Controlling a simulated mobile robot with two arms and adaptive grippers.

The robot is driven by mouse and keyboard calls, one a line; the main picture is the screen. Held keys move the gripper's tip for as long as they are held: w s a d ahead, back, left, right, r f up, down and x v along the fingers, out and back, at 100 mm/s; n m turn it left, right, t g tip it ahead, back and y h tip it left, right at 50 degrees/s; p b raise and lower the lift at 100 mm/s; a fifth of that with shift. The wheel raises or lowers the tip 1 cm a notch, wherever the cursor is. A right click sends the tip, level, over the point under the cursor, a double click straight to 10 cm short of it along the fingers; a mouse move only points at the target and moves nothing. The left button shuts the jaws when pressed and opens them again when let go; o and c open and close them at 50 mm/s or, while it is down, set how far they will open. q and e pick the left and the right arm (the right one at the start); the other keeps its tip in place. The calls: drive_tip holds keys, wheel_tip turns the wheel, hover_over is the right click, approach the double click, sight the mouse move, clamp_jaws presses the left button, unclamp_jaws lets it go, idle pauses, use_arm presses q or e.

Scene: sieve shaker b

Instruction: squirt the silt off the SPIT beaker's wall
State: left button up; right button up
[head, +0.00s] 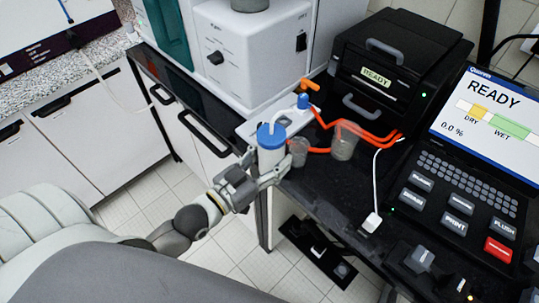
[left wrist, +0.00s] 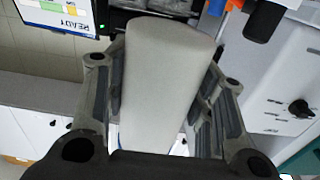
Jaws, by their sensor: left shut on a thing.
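My left gripper (head: 266,170) is shut on a wash bottle (head: 271,157) with a white body, a blue cap and a pale bent spout. The bottle is held about upright by the bench's front edge. In the left wrist view the bottle's pale grey body (left wrist: 160,85) fills the space between the fingers (left wrist: 160,105). Two clear beakers stand right of the bottle: a smaller one (head: 298,152) close beside it and a larger one (head: 344,145) farther right. No SPIT label can be read on either, and silt on their walls cannot be made out. My right gripper is not in view.
Orange tubes (head: 372,132) run behind the beakers from a blue-topped fitting (head: 304,103). A black unit (head: 400,65) labelled READY stands behind. A control console (head: 455,205) fills the right side. A white cable (head: 376,185) crosses the dark bench (head: 325,190), which has bare room in front.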

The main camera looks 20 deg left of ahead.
use_arm(q)
drive_tip(key=shift+w+a+r+p, duration=0.1)
drive_tip(key=shift+p, duration=0.35)
drive_tip(key=shift+f+b, duration=0.7)
drive_tip(key=shift+f, duration=0.2)
drive_tip(key=shift+f+b, duration=0.6)
drive_tip(key=shift+f, duration=0.3)
drive_tip(key=shift+f+b, duration=0.5)
drive_tip(key=shift+f, duration=0.3)
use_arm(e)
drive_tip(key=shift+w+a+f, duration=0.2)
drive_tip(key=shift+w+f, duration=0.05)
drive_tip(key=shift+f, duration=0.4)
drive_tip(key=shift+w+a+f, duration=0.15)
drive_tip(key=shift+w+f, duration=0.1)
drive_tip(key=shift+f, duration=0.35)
use_arm(q)
drive_tip(key=shift+c, duration=0.3)
drive_tip(key=shift+c, duration=0.6)
